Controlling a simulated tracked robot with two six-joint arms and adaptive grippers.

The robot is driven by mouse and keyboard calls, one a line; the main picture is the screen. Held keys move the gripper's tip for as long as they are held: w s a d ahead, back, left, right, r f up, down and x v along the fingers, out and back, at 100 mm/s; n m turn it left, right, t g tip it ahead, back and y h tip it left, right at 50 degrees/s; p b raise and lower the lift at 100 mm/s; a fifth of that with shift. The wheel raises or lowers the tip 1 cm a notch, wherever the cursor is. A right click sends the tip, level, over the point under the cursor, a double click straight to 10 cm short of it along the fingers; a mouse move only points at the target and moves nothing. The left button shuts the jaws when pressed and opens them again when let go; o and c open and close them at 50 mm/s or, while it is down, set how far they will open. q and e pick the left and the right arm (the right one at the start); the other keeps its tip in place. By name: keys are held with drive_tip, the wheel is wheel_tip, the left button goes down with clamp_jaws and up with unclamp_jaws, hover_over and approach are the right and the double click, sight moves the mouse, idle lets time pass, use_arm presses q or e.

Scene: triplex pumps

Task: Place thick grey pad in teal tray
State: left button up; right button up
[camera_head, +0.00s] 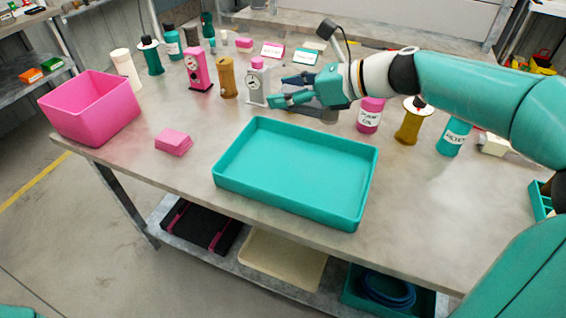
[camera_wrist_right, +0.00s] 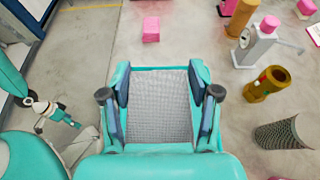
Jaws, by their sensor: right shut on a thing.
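The teal tray (camera_head: 290,165) lies empty near the front of the table in the head view. My right gripper (camera_head: 287,90) is above the table behind the tray, its fingers pointing left. In the right wrist view, my right gripper (camera_wrist_right: 160,92) is shut on a flat grey pad with a fine textured face, the thick grey pad (camera_wrist_right: 160,108), which sits between the two fingers. In the head view I cannot make the pad out. My left gripper (camera_wrist_right: 62,117) shows small at the left of the wrist view; its opening is unclear.
A pink bin (camera_head: 90,108) stands at the left end, with a pink block (camera_head: 173,142) between it and the tray. Pink, brown and grey devices stand left of my right gripper. A pink bottle (camera_head: 370,115) and brown spool (camera_head: 409,122) stand to its right.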

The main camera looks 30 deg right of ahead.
drive_tip(key=shift+d+f, duration=0.1)
drive_tip(key=shift+f, duration=0.2)
drive_tip(key=b, duration=0.5)
hover_over(286, 168)
wheel_tip(286, 168, down, 13)
drive_tip(key=shift+f+b, duration=1.2)
drive_tip(key=shift+f, duration=1.65)
drive_tip(key=shift+f, duration=0.15)
drive_tip(key=o, duration=1)
drive_tip(key=shift+c, duration=0.2)
drive_tip(key=p+v, duration=0.2)
drive_tip(key=v, duration=0.9)
drive_tip(key=shift+s+d, duration=0.1)
drive_tip(key=shift+s, duration=0.05)
drive_tip(key=shift+s+d+r, duration=0.2)
drive_tip(key=shift+s+r, duration=0.1)
